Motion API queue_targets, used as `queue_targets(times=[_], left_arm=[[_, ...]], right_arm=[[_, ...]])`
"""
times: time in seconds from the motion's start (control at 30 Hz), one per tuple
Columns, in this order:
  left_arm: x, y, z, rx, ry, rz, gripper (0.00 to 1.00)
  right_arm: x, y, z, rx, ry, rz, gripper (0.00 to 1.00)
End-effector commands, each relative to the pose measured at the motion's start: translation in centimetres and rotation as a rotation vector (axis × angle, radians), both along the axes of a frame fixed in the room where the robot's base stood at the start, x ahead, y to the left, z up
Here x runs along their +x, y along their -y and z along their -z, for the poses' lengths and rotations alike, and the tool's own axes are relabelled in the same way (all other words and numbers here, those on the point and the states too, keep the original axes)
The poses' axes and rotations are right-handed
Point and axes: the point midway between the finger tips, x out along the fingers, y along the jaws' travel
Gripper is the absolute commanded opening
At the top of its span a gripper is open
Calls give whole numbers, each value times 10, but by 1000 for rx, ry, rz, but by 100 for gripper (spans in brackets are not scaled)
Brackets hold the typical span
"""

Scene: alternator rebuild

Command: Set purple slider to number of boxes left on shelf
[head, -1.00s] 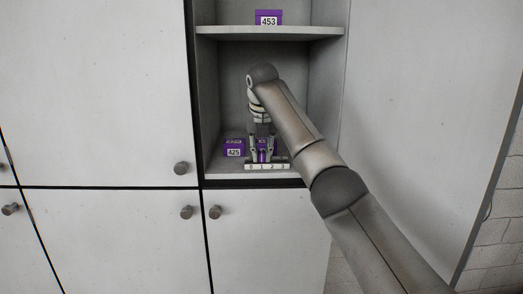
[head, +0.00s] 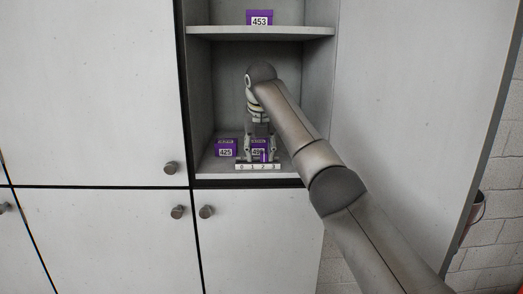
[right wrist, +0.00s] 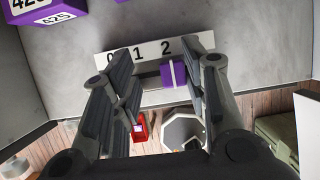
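A white scale strip (head: 241,167) marked 0 to 3 runs along the front of the lower shelf; it also shows in the right wrist view (right wrist: 146,50). The purple slider (right wrist: 173,74) stands at the 2, also visible in the head view (head: 264,155). My right gripper (head: 260,156) is open above the strip. In the right wrist view its fingers (right wrist: 168,75) straddle the slider, which is nearer the right finger. Purple box 425 (head: 226,147) sits on the lower shelf. Another purple box (head: 257,145) is partly hidden behind my gripper. My left gripper is out of view.
Purple box 453 (head: 259,18) stands on the upper shelf (head: 220,31). Closed cabinet doors with round knobs (head: 171,168) lie left and below. An open door (head: 400,90) stands to the right. A red object (right wrist: 140,127) lies on the floor below.

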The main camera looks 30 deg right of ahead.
Motion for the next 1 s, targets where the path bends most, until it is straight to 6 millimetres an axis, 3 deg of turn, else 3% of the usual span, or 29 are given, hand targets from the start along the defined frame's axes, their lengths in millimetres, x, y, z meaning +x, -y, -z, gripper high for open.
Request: queue_targets(times=[0.1,0.27,0.37,0.73,1.0], left_arm=[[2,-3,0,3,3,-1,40],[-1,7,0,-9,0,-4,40],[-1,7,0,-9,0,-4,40],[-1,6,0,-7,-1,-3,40],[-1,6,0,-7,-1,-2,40]], right_arm=[[0,1,0,0,0,1,41],[-2,-1,-6,0,1,1,41],[-5,-4,-18,0,3,1,41],[-31,-23,-94,-2,3,0,41],[-37,-26,-109,-3,-1,1,41]])
